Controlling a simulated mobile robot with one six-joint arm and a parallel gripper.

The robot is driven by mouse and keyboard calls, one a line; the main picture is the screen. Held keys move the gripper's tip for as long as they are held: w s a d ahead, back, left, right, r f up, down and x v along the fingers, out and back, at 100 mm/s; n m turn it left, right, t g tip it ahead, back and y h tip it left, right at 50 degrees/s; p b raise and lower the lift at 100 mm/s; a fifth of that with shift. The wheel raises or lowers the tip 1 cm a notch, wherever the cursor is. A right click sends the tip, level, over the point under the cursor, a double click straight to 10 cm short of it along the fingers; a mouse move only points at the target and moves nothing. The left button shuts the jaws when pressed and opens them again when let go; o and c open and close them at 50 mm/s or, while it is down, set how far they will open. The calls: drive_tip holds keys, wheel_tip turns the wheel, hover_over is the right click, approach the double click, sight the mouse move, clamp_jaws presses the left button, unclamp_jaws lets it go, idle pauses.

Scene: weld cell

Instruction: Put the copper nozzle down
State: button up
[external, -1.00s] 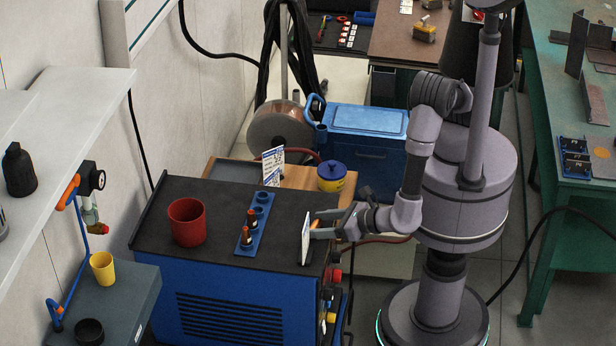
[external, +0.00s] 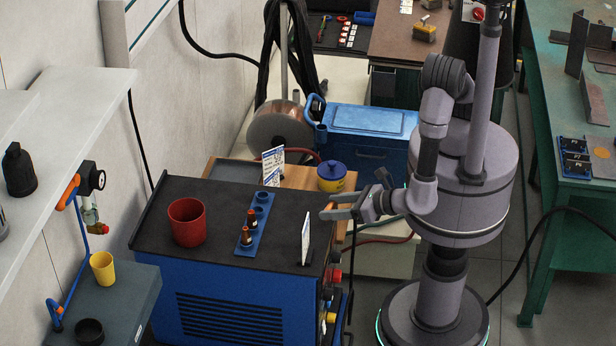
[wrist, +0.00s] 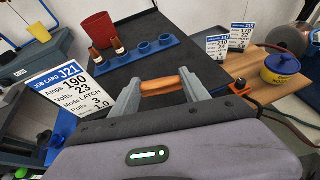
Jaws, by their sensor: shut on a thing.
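My gripper (external: 333,206) is in the air by the right edge of the welder's dark top. In the wrist view my gripper (wrist: 163,90) is shut on the copper nozzle (wrist: 164,86), which lies crosswise between the fingertips.
A job card (external: 306,238) stands upright at the welder top's right edge, close to my gripper. A red cup (external: 187,222) is left of the rack. More cards (external: 272,166) and a blue-lidded yellow pot (external: 331,178) are behind. The welder top (external: 215,262) is bare in front.

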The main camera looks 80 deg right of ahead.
drive_tip(key=s+d+r+p, duration=0.1)
drive_tip(key=s+d, duration=0.6)
drive_tip(key=s, duration=0.1)
drive_tip(key=w+d+f+m+g+h+b, duration=0.1)
drive_tip(key=w+d+m+g+h+b, duration=0.1)
drive_tip(key=w+d, duration=0.8)
drive_tip(key=w+d+f+m+g+h+b, duration=0.2)
drive_tip(key=w+d+m+h+b, duration=0.3)
drive_tip(key=w+d, duration=0.5)
drive_tip(key=d+m+h, duration=0.1)
drive_tip(key=d, duration=0.4)
drive_tip(key=shift+d+f+g, duration=0.15)
drive_tip(key=shift+f+g, duration=0.1)
drive_tip(key=shift+g, duration=0.15)
